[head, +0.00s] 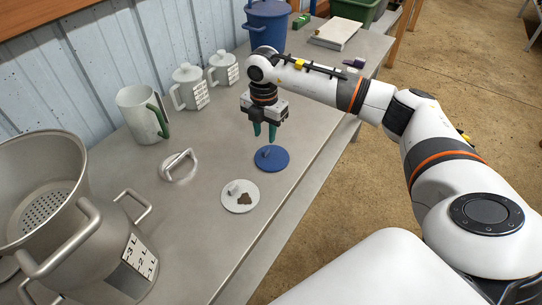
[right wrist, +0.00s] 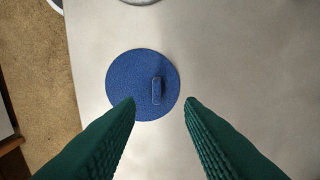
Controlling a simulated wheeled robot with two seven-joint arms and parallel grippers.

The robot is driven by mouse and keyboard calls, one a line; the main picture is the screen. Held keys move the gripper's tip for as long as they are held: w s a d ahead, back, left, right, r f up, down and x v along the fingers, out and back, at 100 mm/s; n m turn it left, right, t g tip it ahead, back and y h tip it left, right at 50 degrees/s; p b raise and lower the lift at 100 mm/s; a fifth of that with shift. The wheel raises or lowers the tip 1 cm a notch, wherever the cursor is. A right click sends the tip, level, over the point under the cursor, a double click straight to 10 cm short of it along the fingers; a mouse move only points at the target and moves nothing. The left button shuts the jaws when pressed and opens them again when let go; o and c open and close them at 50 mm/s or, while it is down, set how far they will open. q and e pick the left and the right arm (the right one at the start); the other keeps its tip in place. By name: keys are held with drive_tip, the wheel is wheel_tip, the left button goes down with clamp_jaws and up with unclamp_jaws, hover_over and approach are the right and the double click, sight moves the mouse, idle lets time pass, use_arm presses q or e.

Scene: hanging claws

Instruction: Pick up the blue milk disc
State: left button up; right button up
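The blue milk disc (head: 271,159) lies flat on the metal table, with a small blue handle standing up from its top. In the right wrist view the disc (right wrist: 128,90) shows just beyond the fingertips, and its handle (right wrist: 157,90) lies between their lines. My right gripper (head: 264,137) is open and empty, with green fingers pointing down above the table just behind the disc. The fingers also show in the right wrist view (right wrist: 160,103), well apart. They appear not to touch the disc. My left gripper is not in view.
A metal lid (head: 178,166), a pitcher (head: 144,115), lidded canisters (head: 188,88) and large pots (head: 110,250) stand to the left. A blue bucket (head: 268,25) stands behind.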

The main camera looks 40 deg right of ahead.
sight(266, 149)
drive_tip(key=shift+s+f, duration=0.2)
drive_tip(key=shift+f, duration=2.85)
clamp_jaws()
